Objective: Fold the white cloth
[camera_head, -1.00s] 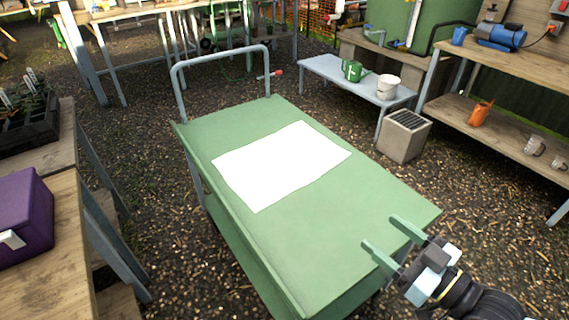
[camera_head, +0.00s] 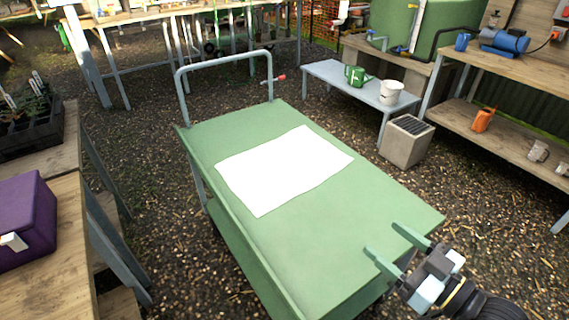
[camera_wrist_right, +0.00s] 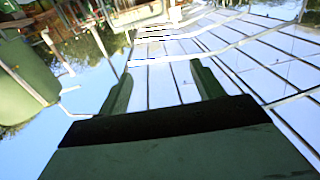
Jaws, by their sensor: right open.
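The white cloth (camera_head: 284,170) lies flat and spread out on the green top of a cart (camera_head: 330,240) in the head view. It looks like a single unfolded sheet. My right gripper (camera_head: 385,243) is over the near right corner of the cart top, apart from the cloth and to its lower right. Its two green fingers are spread with nothing between them. In the right wrist view the fingers of the right gripper (camera_wrist_right: 160,90) stand apart, with a glazed roof behind them and no cloth in sight. My left gripper does not show.
The cart's grey handle (camera_head: 224,58) rises at its far end. A wooden bench with a purple box (camera_head: 22,222) stands at left. A grey low table (camera_head: 345,84) with a green watering can (camera_head: 355,76) and white bucket (camera_head: 390,91) stands behind. The cart top around the cloth is clear.

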